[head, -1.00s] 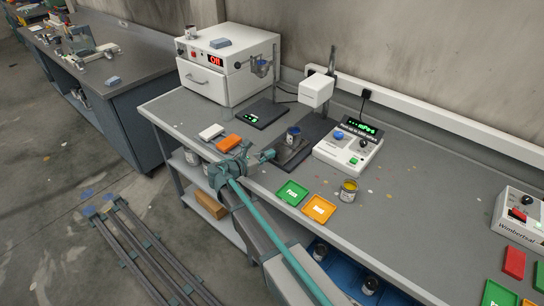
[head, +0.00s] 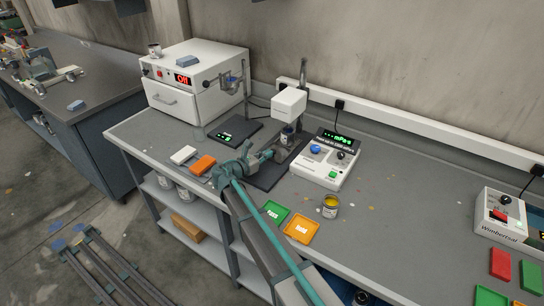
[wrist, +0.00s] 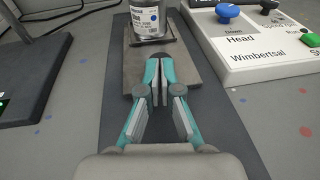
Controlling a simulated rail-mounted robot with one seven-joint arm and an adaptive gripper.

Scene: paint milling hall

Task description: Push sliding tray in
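The sliding tray (wrist: 190,68) is a brownish-grey plate on a dark base mat (wrist: 105,128). In the head view the can (head: 287,136) is beneath the white head of the viscometer stand (head: 289,102). My gripper (wrist: 160,72) is over the tray's near part, its tips just in front of the can. Its teal fingers converge at the tips with nothing visible between them. Whether the tips touch the tray or can is unclear.
A white control box (head: 325,160) with a blue knob stands close to the right. A black scale (head: 234,132) is to the left.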

